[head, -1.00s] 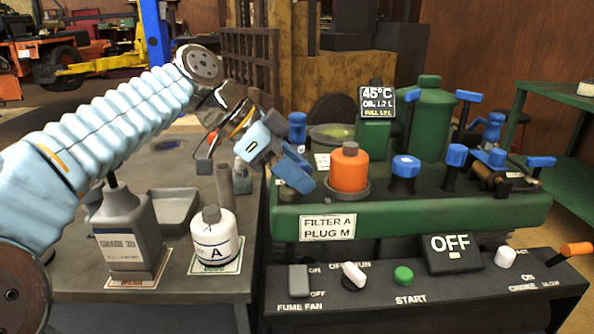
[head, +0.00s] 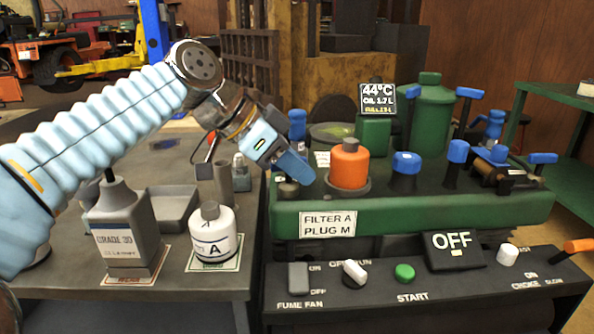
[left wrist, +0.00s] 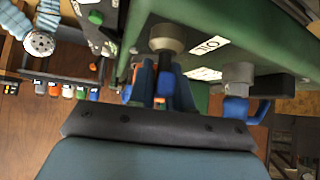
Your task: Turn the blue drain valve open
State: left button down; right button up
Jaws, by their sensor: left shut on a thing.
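My left gripper (head: 297,172) reaches in from the left to the left end of the green machine (head: 420,212). Its blue fingers are shut. In the left wrist view the gripper (left wrist: 161,88) closes around a blue handle (left wrist: 165,62) below a round grey fitting (left wrist: 167,38); I take this for the blue drain valve. In the head view the fingers hide this handle, and only a grey fitting (head: 288,190) shows beside them. A second grey fitting with a blue handle (left wrist: 237,108) stands apart, beside an OIL label (left wrist: 206,73). My right gripper is not in view.
An orange filter (head: 349,166) stands close right of the gripper, with several blue-topped parts beyond it. A control panel (head: 440,285) with an OFF display lies in front. A grey jug (head: 122,235) and white bottle A (head: 212,238) stand on the left bench.

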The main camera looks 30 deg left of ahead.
pick_arm(q)
jog(key=n+t+y, duration=0.1)
jog(key=n, duration=0.1)
jog(key=shift+a+n+y, duration=0.1)
jog(key=shift+n+y, duration=0.3)
jog(key=n+y, duration=0.1)
jog(key=n+t+y, duration=0.1)
jog(key=n, duration=0.1)
jog(key=shift+w+a+n+y, duration=0.15)
jog(key=shift+a+n+y, duration=0.05)
jog(key=shift+n+y, duration=0.1)
jog(key=n+y, duration=0.1)
jog(key=n+y+p, duration=0.1)
jog(key=n, duration=0.1)
jog(key=n+y, duration=0.2)
jog(key=shift+a+r+p, duration=0.1)
jog(key=shift+a+p, duration=0.2)
jog(key=shift+a+n+g+y+p, duration=0.15)
jog(key=shift+n+g+y+p, duration=0.25)
jog(key=shift+n+y, duration=1.2)
jog(key=shift+n, duration=0.4)
jog(key=c, duration=1.1)
grip_release()
jog(key=shift+c, duration=0.2)
